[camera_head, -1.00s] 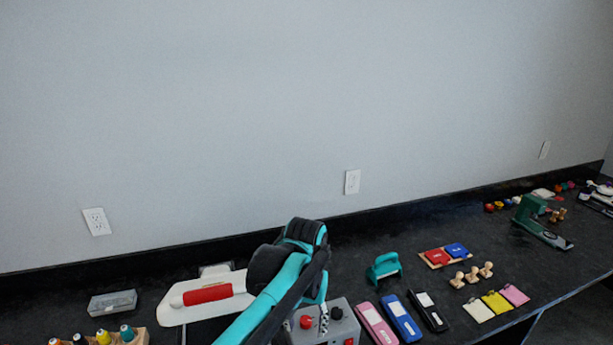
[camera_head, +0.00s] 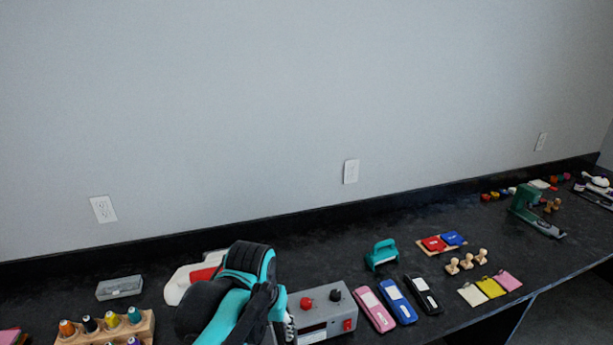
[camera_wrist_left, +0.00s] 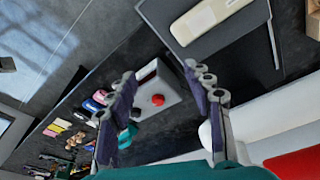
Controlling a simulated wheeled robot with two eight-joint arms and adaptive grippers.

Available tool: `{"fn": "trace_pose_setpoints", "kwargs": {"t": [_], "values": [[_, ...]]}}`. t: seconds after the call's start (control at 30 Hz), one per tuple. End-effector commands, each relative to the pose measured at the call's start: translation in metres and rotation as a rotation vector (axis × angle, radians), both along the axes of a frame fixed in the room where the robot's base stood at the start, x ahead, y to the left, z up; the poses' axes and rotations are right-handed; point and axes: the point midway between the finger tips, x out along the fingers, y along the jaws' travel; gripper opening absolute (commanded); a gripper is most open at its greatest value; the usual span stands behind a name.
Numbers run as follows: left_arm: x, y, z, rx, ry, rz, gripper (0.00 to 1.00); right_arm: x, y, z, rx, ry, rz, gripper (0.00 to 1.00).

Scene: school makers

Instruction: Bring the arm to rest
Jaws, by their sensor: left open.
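My left arm, teal and black, reaches up into the lower middle of the head view and bends over the black counter (camera_head: 345,242). My left gripper (camera_head: 286,326) is mostly hidden behind its own arm there. In the left wrist view, the two dark fingers of the gripper (camera_wrist_left: 160,78) are spread apart with nothing between them. Beyond them, a grey control box (camera_head: 330,322) with a red knob shows on the counter; the box also shows in the left wrist view (camera_wrist_left: 172,112). My right gripper is not in view.
A white device with a red handle (camera_head: 205,274) is partly hidden behind my arm. Pink, blue and black staplers, stamps, ink pads and coloured cards lie to the right. A wall closes the back.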

Motion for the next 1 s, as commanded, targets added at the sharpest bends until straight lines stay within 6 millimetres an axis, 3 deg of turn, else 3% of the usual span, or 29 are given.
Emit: {"fn": "trace_pose_setpoints", "kwargs": {"t": [0.2, 0.4, 0.6, 1.0], "values": [[-0.042, 0.052, -0.011, -0.02, -0.169, 0.069, 0.51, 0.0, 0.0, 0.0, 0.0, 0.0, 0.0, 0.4], [-0.076, 0.089, -0.032, -0.018, -0.331, 0.128, 0.51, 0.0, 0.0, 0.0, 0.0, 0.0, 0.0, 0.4], [-0.089, 0.103, -0.044, -0.011, -0.406, 0.151, 0.51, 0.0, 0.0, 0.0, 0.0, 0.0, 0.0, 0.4], [-0.09, 0.104, -0.044, -0.011, -0.412, 0.152, 0.51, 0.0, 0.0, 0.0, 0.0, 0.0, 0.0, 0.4]]}}
